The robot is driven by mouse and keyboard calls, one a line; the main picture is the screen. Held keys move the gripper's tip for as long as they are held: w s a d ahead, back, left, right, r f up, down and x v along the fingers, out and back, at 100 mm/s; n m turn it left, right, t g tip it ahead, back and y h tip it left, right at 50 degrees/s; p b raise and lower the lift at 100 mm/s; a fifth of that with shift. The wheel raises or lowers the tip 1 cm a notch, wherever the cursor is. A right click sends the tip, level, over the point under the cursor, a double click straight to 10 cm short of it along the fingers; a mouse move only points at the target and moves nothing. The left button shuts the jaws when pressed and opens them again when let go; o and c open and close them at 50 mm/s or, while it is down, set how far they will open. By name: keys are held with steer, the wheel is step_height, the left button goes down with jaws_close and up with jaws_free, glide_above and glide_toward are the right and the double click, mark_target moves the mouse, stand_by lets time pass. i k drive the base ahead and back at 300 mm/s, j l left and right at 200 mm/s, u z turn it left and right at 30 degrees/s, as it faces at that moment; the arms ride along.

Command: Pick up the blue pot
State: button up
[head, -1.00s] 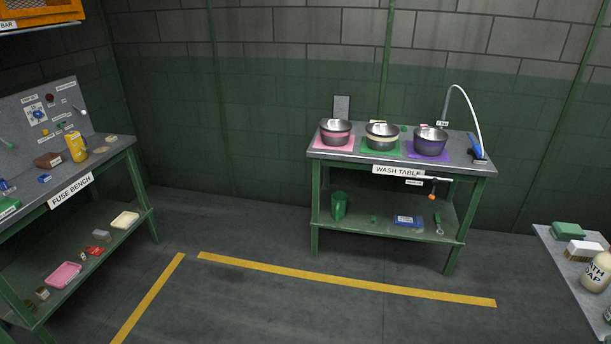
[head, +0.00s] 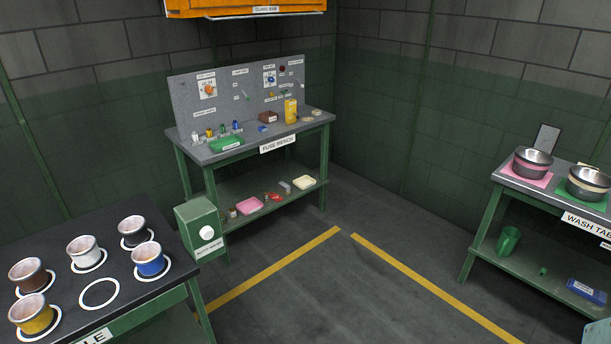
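The blue pot (head: 150,260) stands upright on a dark table (head: 125,288) at the lower left of the head view, inside a white ring marked on the top. It has a blue body and a pale rim. Other pots stand in rings close to it: a white pot (head: 84,252), a black pot (head: 133,231), a brown pot (head: 31,275) and a yellow pot (head: 33,314). My gripper is not in view.
An empty white ring (head: 99,293) lies left of the blue pot. A green bin (head: 201,229) stands behind the table. The fuse bench (head: 252,152) is at the back and the wash table (head: 487,235) at the right. Taped floor between them is clear.

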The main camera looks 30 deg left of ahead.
mark_target(148, 257)
steer(key=u, duration=1.25)
